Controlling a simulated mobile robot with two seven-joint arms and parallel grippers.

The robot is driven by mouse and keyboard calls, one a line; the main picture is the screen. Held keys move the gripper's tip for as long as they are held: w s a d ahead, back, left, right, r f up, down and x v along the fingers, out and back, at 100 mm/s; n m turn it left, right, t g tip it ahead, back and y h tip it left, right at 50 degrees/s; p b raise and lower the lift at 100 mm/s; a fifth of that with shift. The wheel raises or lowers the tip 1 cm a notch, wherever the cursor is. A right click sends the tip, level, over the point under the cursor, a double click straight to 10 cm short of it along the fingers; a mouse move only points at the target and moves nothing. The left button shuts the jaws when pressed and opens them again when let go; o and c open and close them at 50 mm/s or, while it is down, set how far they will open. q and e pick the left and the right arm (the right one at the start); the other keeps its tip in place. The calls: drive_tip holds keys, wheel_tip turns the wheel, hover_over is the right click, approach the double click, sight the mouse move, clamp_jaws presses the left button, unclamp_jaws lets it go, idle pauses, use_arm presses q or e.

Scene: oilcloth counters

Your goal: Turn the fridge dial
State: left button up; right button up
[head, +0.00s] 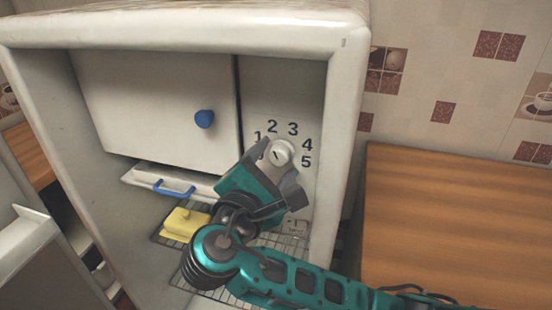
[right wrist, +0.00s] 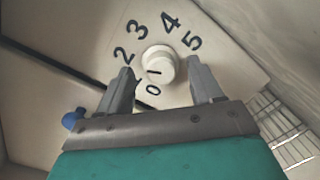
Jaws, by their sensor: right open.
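The fridge dial (head: 281,153) is a small round white knob on the panel inside the open fridge, ringed by numbers 0 to 5. It also shows in the right wrist view (right wrist: 157,66), where its dark mark lies on the side of the low numbers. My right gripper (head: 277,178) reaches up to the dial from below. In the right wrist view the fingers (right wrist: 160,90) are apart, one on each side of the dial's lower part, with gaps to it; I cannot tell whether either touches. My left gripper is not in view.
The freezer door (head: 155,105) with a blue knob (head: 204,119) is shut, left of the dial. Below it are a drawer with a blue handle (head: 174,189) and a yellow butter dish (head: 185,223) on a wire shelf. A wooden counter (head: 450,220) stands right.

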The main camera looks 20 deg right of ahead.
drive_tip(key=shift+w+d, duration=0.45)
drive_tip(key=shift+w, duration=0.15)
drive_tip(key=shift+c, duration=0.4)
drive_tip(key=c, duration=1)
